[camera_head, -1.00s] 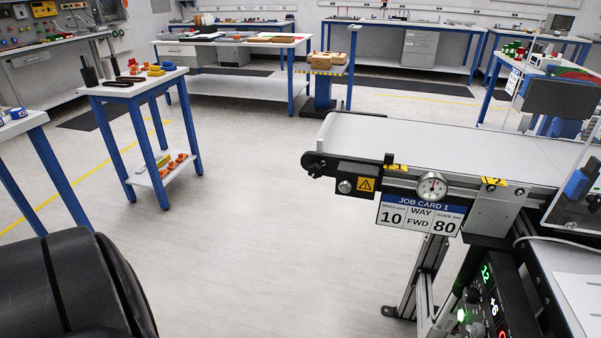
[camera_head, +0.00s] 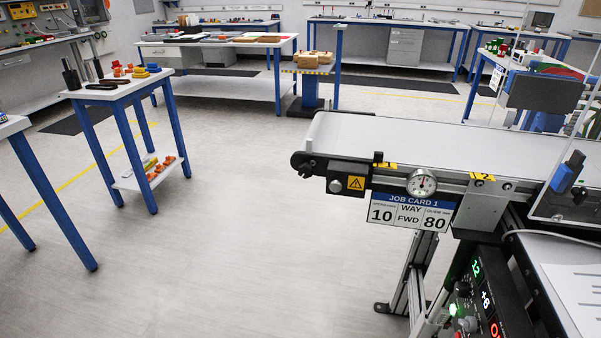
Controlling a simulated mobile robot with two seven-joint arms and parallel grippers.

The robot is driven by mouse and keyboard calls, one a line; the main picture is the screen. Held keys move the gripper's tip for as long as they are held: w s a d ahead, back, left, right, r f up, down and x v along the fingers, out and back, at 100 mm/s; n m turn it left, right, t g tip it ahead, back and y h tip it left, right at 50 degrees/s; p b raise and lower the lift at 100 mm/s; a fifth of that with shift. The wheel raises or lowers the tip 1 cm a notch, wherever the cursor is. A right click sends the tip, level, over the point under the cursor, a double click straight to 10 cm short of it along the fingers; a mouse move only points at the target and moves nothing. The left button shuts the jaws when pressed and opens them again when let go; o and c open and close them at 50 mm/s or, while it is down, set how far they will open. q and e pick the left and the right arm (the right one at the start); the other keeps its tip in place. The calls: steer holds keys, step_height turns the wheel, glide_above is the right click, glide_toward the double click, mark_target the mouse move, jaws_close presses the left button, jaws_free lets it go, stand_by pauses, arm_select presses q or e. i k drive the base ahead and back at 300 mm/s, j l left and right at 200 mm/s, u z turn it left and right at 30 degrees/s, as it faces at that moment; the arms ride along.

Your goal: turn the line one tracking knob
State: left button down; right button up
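The conveyor (camera_head: 430,135) stands at the right, its belt end pointing left. A black knob-like part (camera_head: 302,163) sticks out at the near corner of that end. Below it, a small round silver knob (camera_head: 335,186) sits on a black block beside a yellow warning label (camera_head: 356,184). I cannot tell for sure which of these is the tracking knob. A round dial gauge (camera_head: 422,182) is mounted on the conveyor's side, with the job card (camera_head: 410,212) reading 10, FWD, 80 under it. Neither of my grippers is in view.
A control panel (camera_head: 485,300) with lit digits is at the lower right, near a clear guard (camera_head: 565,150). A small blue-legged table (camera_head: 115,88) with tools stands at the left, another table (camera_head: 14,126) at the left edge. The floor between is clear.

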mark_target(306, 170)
steer(key=z, duration=1.2)
steer(key=k+j+z, duration=0.2)
steer(key=j+z, duration=0.15)
steer(key=k+j+z, duration=0.35)
steer(key=j, duration=0.15)
steer(key=i, duration=0.1)
